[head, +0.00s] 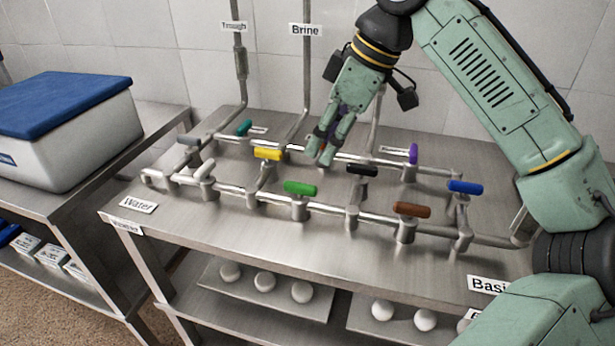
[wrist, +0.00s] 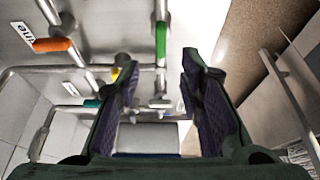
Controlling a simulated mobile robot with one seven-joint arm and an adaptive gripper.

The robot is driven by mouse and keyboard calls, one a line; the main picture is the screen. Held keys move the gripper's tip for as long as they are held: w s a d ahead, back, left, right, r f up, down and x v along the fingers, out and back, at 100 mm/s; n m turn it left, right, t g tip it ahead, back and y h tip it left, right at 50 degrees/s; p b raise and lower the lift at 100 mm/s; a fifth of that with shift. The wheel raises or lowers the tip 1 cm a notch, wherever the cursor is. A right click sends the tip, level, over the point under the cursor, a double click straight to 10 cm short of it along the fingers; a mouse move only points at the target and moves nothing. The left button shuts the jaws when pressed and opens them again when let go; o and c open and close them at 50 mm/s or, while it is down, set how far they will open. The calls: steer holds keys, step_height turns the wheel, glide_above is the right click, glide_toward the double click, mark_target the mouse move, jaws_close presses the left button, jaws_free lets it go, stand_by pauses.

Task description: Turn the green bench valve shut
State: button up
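The green valve (head: 300,188) is a short bar handle on a metal stem, on the front pipe of the bench. Its bar lies roughly along that pipe. In the wrist view the green handle (wrist: 161,42) shows beyond the fingertips, above the gap between the fingers. My gripper (head: 320,155) points down, above the bench and behind the green handle in the head view. Its two fingers (wrist: 160,80) are apart with nothing between them. The gripper does not touch the green handle.
Close by are a yellow handle (head: 268,153), a black handle (head: 362,170) and a brown handle (head: 412,209). A blue handle (head: 468,187) and a purple handle (head: 413,154) stand right. Upright pipes rise at the back. The bench's front strip (head: 250,225) is clear.

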mark_target(300, 184)
steer(key=p+x, duration=0.1)
steer(key=x, duration=0.9)
steer(key=shift+a, duration=0.15)
steer(key=shift+c, duration=0.4)
jaws_close()
